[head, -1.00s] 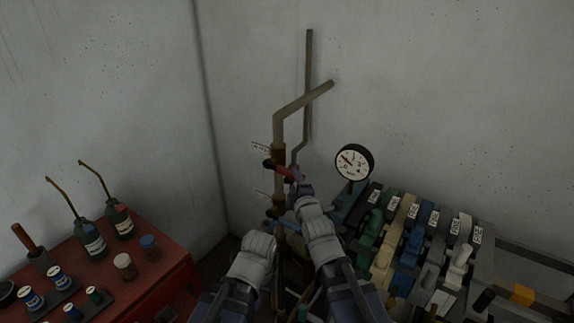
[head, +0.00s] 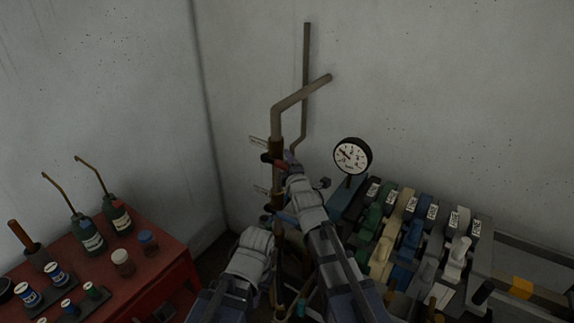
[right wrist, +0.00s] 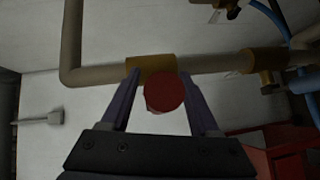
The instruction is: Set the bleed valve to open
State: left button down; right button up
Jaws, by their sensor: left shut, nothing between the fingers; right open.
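A valve with a red handle (head: 279,163) sits on the brass part of the vertical pipe (head: 277,148) in the head view. My right gripper (head: 291,165) is at this handle and covers part of it. In the right wrist view the rounded red end of the handle (right wrist: 164,93) lies between my open right fingers, with brass behind it. I cannot see contact. A second, blue handle (head: 288,218) is lower on the pipe. My left gripper (head: 262,227) is shut and empty, low beside the pipe. Which valve is the bleed valve cannot be read from the small tags.
A round gauge (head: 352,156) stands right of the pipe. Several labelled coloured levers (head: 412,235) are in a row at the right. A red cabinet (head: 170,275) with oil cans and jars stands at the left. Grey walls close the corner behind.

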jog(key=shift+c, duration=0.3)
grip_shut()
dwell(1.0)
